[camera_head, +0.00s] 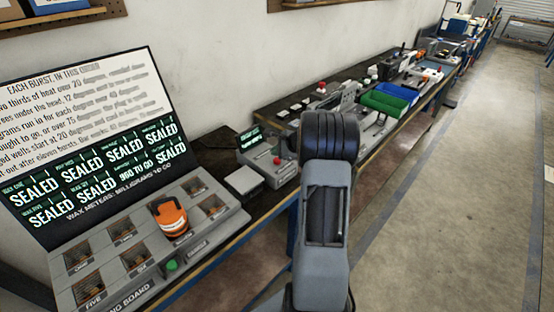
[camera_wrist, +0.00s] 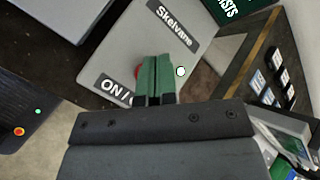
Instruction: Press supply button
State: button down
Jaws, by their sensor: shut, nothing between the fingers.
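A grey supply box (camera_head: 262,172) with a small green-lit display and a red button (camera_head: 277,160) stands on the bench, left of my arm. A small white dot with a dark rim (camera_wrist: 180,71) lies just right of the fingers. My arm hides the gripper in the head view.
A sloped board (camera_head: 120,262) with labelled wells, an orange device (camera_head: 171,218) and a lit "SEALED" screen (camera_head: 100,172) stand at left. Green and blue bins (camera_head: 385,102) and other equipment line the bench farther back.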

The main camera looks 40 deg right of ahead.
aim_at(277, 160)
notch_tip(277, 160, up, 6)
jog(key=p, duration=0.4)
dwell(0.7)
jog(key=s+f+n+g, duration=0.1)
jog(key=s+a+f+n, duration=0.1)
jog(key=s+f, duration=0.1)
jog(key=shift+a+n+g, duration=0.2)
jog(key=shift+n+g, duration=0.1)
jog(key=shift+g, duration=0.1)
jog(key=s+a+r+n+g+h, duration=0.1)
jog(key=s+a+r+n, duration=0.5)
jog(key=s+a+n, duration=0.4)
jog(key=s+a+r+n+g+h, duration=0.1)
jog(key=s+a+r+n, duration=0.6)
jog(key=a, duration=0.8)
jog(key=s+n+h, duration=0.1)
jog(key=s+n, duration=0.2)
jog(key=s, duration=0.2)
jog(key=shift+r, duration=0.2)
